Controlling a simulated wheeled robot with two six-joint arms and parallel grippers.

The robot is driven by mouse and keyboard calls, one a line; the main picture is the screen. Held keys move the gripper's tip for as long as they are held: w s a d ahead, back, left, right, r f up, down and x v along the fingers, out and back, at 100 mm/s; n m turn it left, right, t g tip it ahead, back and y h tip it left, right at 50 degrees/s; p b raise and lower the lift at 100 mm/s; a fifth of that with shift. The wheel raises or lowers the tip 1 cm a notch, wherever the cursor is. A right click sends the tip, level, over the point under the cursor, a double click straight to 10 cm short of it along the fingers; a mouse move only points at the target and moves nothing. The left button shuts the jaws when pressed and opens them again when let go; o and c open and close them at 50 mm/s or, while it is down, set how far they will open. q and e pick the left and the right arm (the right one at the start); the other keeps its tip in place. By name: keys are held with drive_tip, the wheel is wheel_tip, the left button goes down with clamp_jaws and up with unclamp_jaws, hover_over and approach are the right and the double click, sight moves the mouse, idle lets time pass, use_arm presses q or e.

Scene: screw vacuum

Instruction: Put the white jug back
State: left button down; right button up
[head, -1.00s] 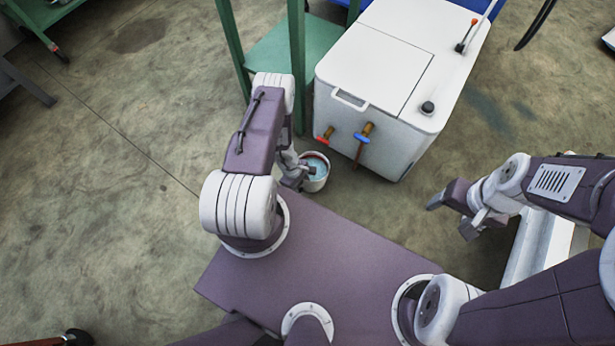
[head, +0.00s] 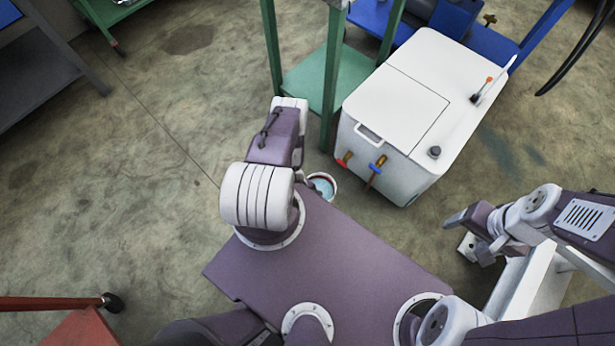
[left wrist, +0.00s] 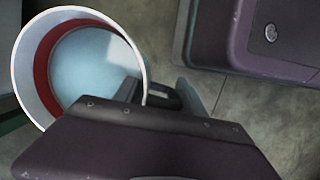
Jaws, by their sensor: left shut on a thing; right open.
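The white jug (head: 331,194) shows just past the front edge of my base in the head view, partly hidden by my left arm and base. In the left wrist view the jug (left wrist: 24,72) has a white rim, a red band inside and a pale blue inner surface. My left gripper (left wrist: 160,95) is shut on it at its side; the exact contact is partly hidden by the gripper body. In the head view the left fingers are hidden behind the arm. My right gripper (head: 462,232) is open and empty, out to the right.
A white cabinet (head: 400,100) with red and blue taps stands ahead, close beyond the jug. A green stand (head: 315,78) is left of it, and a blue frame (head: 492,45) behind. A red cart (head: 75,328) is at lower left. The floor on the left is clear.

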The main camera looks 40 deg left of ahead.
use_arm(q)
wheel_tip(320, 180, up, 6)
drive_tip(key=p, duration=0.3)
drive_tip(key=shift+f, duration=0.25)
use_arm(e)
wheel_tip(320, 180, up, 5)
drive_tip(key=shift+f, duration=0.15)
